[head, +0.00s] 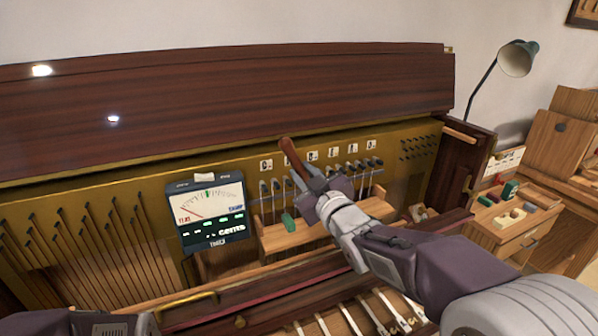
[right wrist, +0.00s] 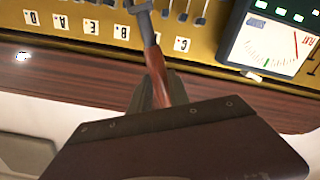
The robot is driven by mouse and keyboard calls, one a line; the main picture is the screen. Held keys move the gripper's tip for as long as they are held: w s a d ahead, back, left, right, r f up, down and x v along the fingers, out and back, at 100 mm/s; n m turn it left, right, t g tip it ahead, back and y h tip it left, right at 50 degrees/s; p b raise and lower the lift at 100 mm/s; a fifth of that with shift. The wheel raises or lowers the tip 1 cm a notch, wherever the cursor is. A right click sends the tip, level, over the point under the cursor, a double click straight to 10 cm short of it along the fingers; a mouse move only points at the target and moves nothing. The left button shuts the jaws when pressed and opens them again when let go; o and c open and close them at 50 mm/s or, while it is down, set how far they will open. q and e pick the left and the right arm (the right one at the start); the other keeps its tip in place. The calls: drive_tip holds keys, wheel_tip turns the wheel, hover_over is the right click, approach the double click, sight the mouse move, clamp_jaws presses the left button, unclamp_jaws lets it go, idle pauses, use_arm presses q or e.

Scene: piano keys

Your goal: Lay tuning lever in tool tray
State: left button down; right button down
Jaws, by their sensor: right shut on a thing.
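The tuning lever has a reddish-brown wooden handle (head: 292,158) that sticks up past my right gripper (head: 318,190) in front of the piano's pin panel. My right gripper is shut on the lever. In the right wrist view the handle (right wrist: 158,76) lies at the gripper's dark fingers, and its grey metal shaft (right wrist: 146,28) runs to the top edge by the tuning pins. I cannot tell if its far end touches a pin. A wooden tray (head: 510,228) with small coloured items stands at the right. Only part of my left arm shows at bottom left; its gripper is out of view.
A tuning meter (head: 208,212) stands left of the lever. A wooden ledge (head: 285,236) with a green piece (head: 288,222) lies under the lettered pins. A green lamp (head: 516,58) rises behind the piano's right end. The piano's raised side (head: 462,180) stands between the lever and the tray.

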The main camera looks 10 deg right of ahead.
drive_tip(key=shift+s+d, duration=0.2)
drive_tip(key=shift+s, duration=0.85)
